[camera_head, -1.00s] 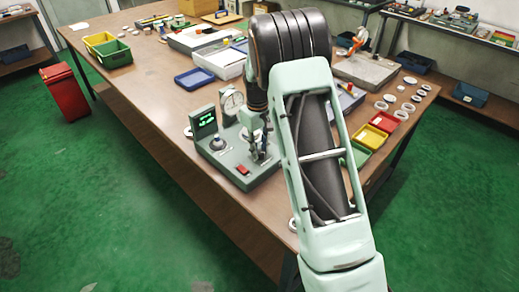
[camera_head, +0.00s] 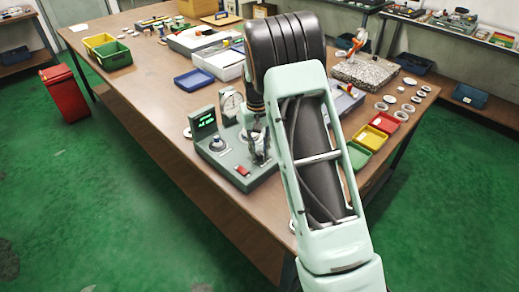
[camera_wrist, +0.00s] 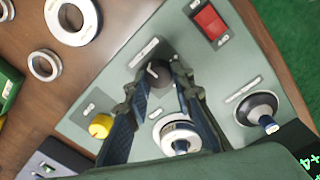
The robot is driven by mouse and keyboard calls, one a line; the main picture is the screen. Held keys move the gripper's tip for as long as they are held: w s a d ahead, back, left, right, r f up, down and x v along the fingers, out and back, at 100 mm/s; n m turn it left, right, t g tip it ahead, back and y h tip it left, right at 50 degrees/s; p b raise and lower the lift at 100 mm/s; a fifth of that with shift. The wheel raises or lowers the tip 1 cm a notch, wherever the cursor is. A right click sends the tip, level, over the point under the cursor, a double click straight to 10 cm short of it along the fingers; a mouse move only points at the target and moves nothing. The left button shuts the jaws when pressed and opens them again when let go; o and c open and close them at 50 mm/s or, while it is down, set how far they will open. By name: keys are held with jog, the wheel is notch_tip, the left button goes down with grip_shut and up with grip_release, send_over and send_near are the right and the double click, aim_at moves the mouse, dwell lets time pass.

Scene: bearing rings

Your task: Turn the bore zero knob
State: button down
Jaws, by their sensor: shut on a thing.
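The black bore zero knob (camera_wrist: 158,73) stands on the grey-green panel of the gauge fixture (camera_wrist: 105,75) in the wrist view. A white pointer mark shows on its top. The small label plate beside it is too small to read surely. My gripper (camera_wrist: 160,78) points at the panel and its two fingertips are shut on the knob, one on each side. In the head view, my gripper (camera_head: 259,157) is down at the fixture (camera_head: 225,170), and my arm and fingers hide the knob there.
A yellow knob (camera_wrist: 101,125), a ringed metal post (camera_wrist: 178,135), a black dial (camera_wrist: 257,108) and a red switch (camera_wrist: 209,22) stand close around my fingers. A dial gauge (camera_head: 231,104) and green display (camera_head: 203,122) rise behind. Loose rings (camera_wrist: 73,20) lie beside the fixture.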

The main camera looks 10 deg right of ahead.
aim_at(258, 152)
jog(key=shift+r, duration=0.1)
jog(key=c, duration=1.7)
grip_release()
jog(key=shift+o, duration=0.2)
notch_tip(258, 152, up, 12)
jog(key=shift+a, duration=0.2)
